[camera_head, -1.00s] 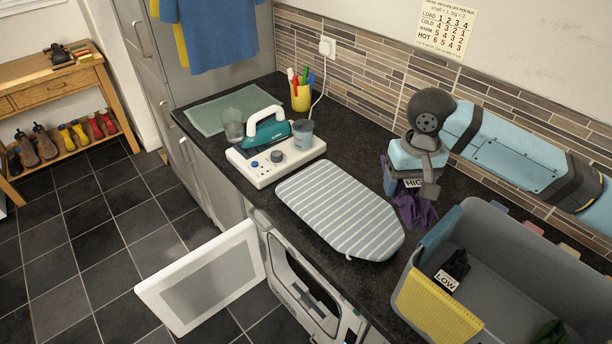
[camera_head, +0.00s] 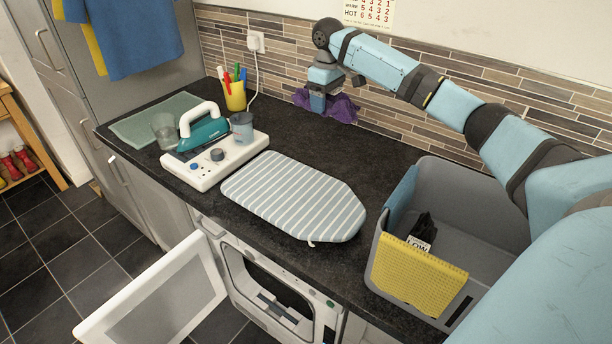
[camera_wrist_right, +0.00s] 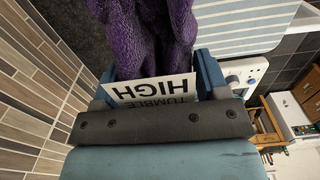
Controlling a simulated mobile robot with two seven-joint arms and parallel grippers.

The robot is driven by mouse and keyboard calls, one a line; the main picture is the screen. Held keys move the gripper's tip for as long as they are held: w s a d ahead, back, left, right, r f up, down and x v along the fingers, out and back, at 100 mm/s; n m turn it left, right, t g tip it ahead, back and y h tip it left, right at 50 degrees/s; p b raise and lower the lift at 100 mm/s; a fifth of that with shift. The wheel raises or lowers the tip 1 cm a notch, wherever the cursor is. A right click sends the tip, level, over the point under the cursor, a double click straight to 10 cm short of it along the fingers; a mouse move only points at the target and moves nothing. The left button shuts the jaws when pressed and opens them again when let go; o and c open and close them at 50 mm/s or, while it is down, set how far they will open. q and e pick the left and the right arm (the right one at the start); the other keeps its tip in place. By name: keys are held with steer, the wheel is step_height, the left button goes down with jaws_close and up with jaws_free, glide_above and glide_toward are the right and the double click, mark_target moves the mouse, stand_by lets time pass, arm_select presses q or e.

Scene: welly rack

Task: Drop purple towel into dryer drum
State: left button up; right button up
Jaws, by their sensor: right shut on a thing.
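The purple towel (camera_head: 328,103) hangs from my right gripper (camera_head: 318,95), above the back of the worktop near the tiled wall. In the right wrist view the towel (camera_wrist_right: 145,40) hangs between the blue fingers, with a white "TUMBLE HIGH" tag (camera_wrist_right: 150,90) at the jaws. The gripper is shut on it. The dryer (camera_head: 275,285) is under the worktop. Its door (camera_head: 165,295) stands open to the left, and the drum opening (camera_head: 275,290) is partly visible below the counter edge. My left gripper is not in view.
A striped ironing board (camera_head: 292,197) lies on the worktop above the dryer. A grey crate (camera_head: 480,240) holds a dark item with a "LOW" tag (camera_head: 418,243); a yellow cloth (camera_head: 415,275) hangs over its rim. An iron (camera_head: 203,130) and a pen cup (camera_head: 235,97) stand left.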

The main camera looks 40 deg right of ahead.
steer(key=shift+d+f, duration=0.2)
steer(key=shift+d, duration=0.75)
steer(key=shift+d+f, duration=0.15)
steer(key=shift+d, duration=0.15)
step_height(320, 180, down, 20)
steer(key=shift+r, duration=0.25)
steer(key=shift+f, duration=0.15)
steer(key=o, duration=1)
steer(key=shift+c, duration=0.2)
